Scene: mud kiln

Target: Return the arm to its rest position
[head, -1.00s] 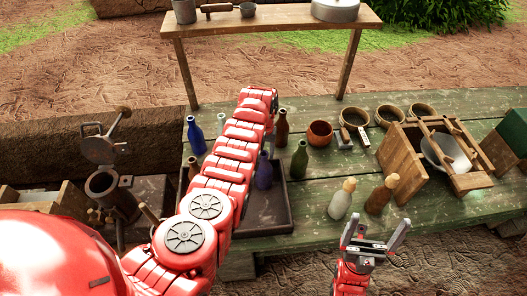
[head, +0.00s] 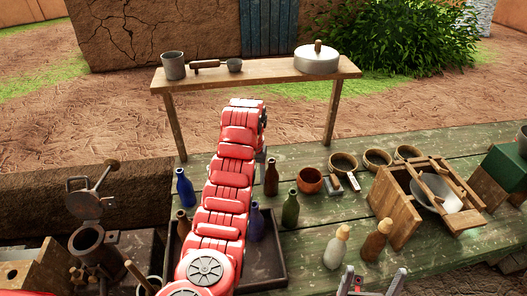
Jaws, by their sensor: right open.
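My left arm (head: 228,180) reaches from the bottom edge over the dark tray toward the back of the green table. Its gripper is hidden behind the arm's far end. My right gripper (head: 371,284) is at the bottom edge, fingers spread and empty, in front of the table. Only its finger ends show. It is just below a pale bottle (head: 336,249) and a brown bottle (head: 376,241), both with light stoppers.
The dark tray (head: 268,270) has blue, brown and green bottles around the left arm. A wooden frame with a bowl (head: 430,190) stands right. A raised shelf (head: 260,76) with a pot (head: 316,60) spans the back. A metal press (head: 95,243) stands left.

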